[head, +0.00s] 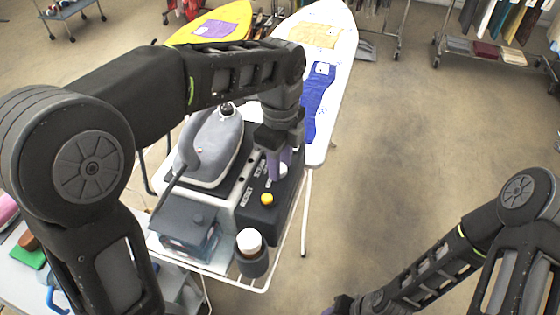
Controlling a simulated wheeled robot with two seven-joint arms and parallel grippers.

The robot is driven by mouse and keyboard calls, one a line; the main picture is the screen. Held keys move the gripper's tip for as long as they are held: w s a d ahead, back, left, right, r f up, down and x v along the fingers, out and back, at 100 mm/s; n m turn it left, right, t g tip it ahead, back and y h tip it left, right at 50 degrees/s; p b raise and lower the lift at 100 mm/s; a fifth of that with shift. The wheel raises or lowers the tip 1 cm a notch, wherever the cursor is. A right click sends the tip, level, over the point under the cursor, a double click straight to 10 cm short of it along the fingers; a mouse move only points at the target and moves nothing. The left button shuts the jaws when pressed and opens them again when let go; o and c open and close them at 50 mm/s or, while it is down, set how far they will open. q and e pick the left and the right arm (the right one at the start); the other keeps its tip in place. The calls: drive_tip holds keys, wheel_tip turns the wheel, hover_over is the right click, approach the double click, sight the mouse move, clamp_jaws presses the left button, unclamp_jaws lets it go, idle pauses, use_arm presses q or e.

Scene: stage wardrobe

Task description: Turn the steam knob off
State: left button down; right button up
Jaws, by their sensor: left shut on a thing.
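A steam station (226,195) with a black control panel stands on a white wire-frame stand. A grey iron (212,147) rests on its top. The panel carries a yellow button (267,199) and a pale round knob (283,170). My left gripper (277,170) reaches down from above with its purple fingers at the knob. It is shut on the knob, which is partly hidden by the fingers, so its pointer setting cannot be read. My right gripper (338,306) shows only partly at the bottom edge, away from the station, and its jaws cannot be made out.
A white ironing board (335,35) with a blue cloth (318,90) stretches behind the station. A yellow board (232,17) stands beside it. A white-capped bottle (250,243) sits in a holder at the stand's front. Open floor (420,140) lies to the right.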

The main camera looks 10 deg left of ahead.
use_arm(q)
drive_tip(key=shift+n, duration=0.3)
drive_tip(key=n, duration=0.6)
drive_tip(key=shift+p, duration=0.35)
drive_tip(key=n, duration=0.7)
drive_tip(key=shift+w, duration=0.1)
drive_tip(key=n, duration=0.4)
drive_tip(key=shift+a, duration=0.1)
drive_tip(key=n, duration=0.3)
drive_tip(key=shift+n, duration=0.3)
drive_tip(key=n, duration=0.6)
drive_tip(key=shift+n+b, duration=0.3)
drive_tip(key=shift+b, duration=0.05)
